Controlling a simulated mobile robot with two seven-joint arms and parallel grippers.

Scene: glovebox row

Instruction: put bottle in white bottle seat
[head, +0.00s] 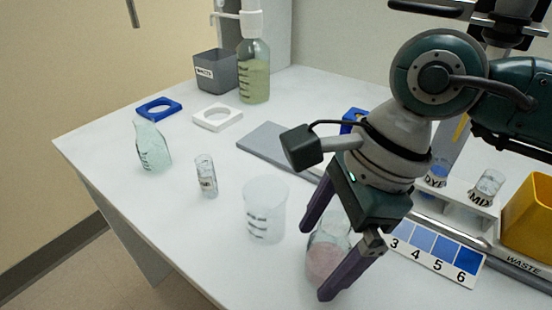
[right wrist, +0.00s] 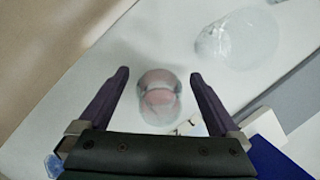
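A clear glass bottle with pink liquid (head: 322,262) stands on the bench near its front edge. It also shows in the right wrist view (right wrist: 158,100). My right gripper (head: 314,264) is open, with a purple finger on either side of the bottle. In the right wrist view gaps show between the bottle and both fingers. The white bottle seat (head: 232,122), a square with a round hole, lies empty at the back left. A blue seat (head: 173,112) of the same shape lies left of it, also empty. My left gripper is not in view.
A clear beaker (head: 265,212) stands close left of my right gripper. A small vial (head: 206,178) and a pale green flask (head: 151,147) stand further left. A large green dispenser bottle (head: 254,83) and grey bin (head: 214,72) stand behind the seats. A numbered colour card (head: 436,252) lies right.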

